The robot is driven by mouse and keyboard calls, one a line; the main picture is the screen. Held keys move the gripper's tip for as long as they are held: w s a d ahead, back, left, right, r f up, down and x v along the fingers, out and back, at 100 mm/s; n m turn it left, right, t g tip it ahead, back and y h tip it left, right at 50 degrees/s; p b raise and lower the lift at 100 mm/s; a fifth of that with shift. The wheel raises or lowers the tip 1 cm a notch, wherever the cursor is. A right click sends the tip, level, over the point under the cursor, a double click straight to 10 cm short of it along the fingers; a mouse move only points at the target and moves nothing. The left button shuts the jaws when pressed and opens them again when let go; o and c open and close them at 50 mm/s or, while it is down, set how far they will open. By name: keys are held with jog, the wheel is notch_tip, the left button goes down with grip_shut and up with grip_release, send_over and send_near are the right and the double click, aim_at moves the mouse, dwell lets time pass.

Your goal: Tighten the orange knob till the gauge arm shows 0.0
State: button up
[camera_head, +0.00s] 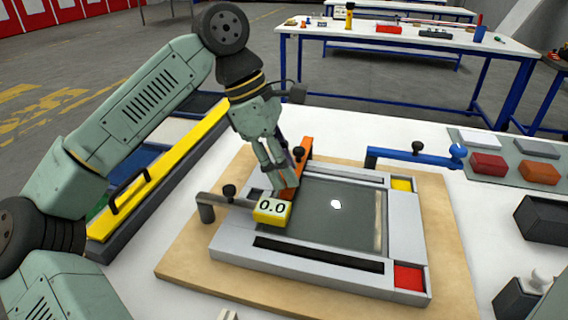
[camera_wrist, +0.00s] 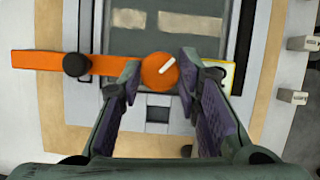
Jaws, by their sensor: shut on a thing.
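The orange knob (camera_wrist: 159,70) is round with a white mark and sits at the end of an orange arm (camera_wrist: 40,61) with a black knob on it. My gripper (camera_wrist: 160,64) has a finger on each side of the orange knob and is shut on it. In the head view my gripper (camera_head: 283,187) points down at the orange arm (camera_head: 304,149) and hides the orange knob. The yellow gauge (camera_head: 271,217), on a grey gauge arm (camera_head: 234,202), reads 0.0. Only an edge of the gauge shows in the wrist view (camera_wrist: 226,76).
A grey framed fixture (camera_head: 310,271) with yellow and red corner blocks lies on a wooden board (camera_head: 447,230). A blue arm (camera_head: 405,156) stands at its back right. A yellow bar (camera_head: 160,183) lies left. Dark bins (camera_head: 540,220) stand at the right edge.

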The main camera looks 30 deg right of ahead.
jog(key=o, duration=1.1)
jog(key=shift+r, duration=0.1)
jog(key=v, duration=1.1)
jog(key=shift+r, duration=0.4)
